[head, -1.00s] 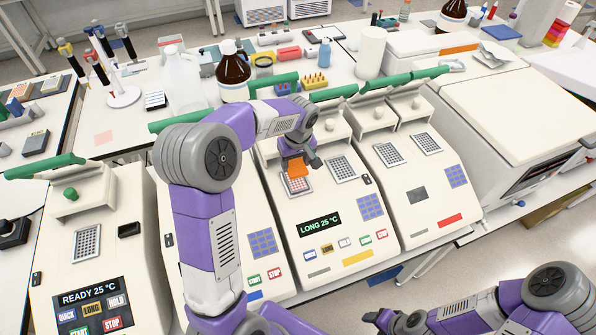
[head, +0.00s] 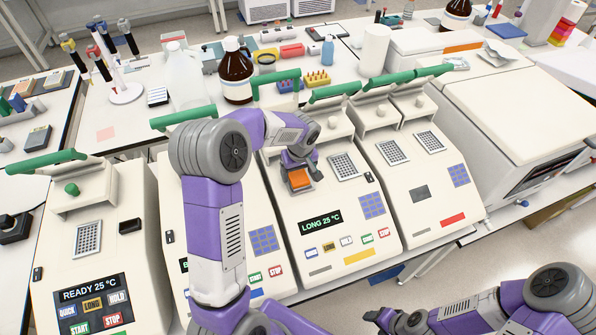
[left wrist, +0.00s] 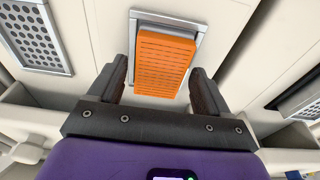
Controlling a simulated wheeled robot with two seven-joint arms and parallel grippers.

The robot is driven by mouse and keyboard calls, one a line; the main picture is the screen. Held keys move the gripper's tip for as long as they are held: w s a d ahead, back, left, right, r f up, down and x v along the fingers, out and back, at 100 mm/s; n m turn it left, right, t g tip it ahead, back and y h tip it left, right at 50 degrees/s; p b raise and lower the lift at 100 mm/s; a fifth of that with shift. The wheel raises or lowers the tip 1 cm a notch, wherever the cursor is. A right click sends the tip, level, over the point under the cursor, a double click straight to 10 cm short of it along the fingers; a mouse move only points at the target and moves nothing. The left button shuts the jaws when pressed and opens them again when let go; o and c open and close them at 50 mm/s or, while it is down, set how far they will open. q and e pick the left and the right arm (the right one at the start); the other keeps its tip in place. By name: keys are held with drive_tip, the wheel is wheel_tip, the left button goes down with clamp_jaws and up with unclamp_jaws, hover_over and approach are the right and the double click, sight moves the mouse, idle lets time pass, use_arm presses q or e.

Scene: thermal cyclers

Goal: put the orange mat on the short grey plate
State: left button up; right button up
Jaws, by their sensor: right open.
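The orange mat (head: 299,179) lies over the left block of the cycler whose screen reads LONG 25 °C. In the left wrist view the mat (left wrist: 163,62) is a slotted orange rectangle, with the grey rim of the plate (left wrist: 203,24) showing around its far end and sides. The plate's rim also shows in the head view (head: 312,187). My left gripper (left wrist: 160,75) is open, with one finger on each side of the mat and a narrow gap visible at the left finger. My right gripper (head: 377,318) is open and empty, low in front of the bench.
A second grey well block (head: 343,166) sits right of the mat on the same cycler. Raised lids with green handles (head: 334,93) stand behind. Other cyclers (head: 415,185) flank it closely. Bottles (head: 236,72) and tube racks fill the back bench.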

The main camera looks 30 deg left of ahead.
sight(300, 180)
use_arm(q)
drive_tip(key=shift+o, duration=0.2)
drive_tip(key=shift+r, duration=0.1)
drive_tip(key=shift+r, duration=0.2)
wheel_tip(300, 180, up, 12)
drive_tip(key=s+d+p, duration=0.1)
drive_tip(key=shift+d+f, duration=0.2)
drive_tip(key=shift+s, duration=0.1)
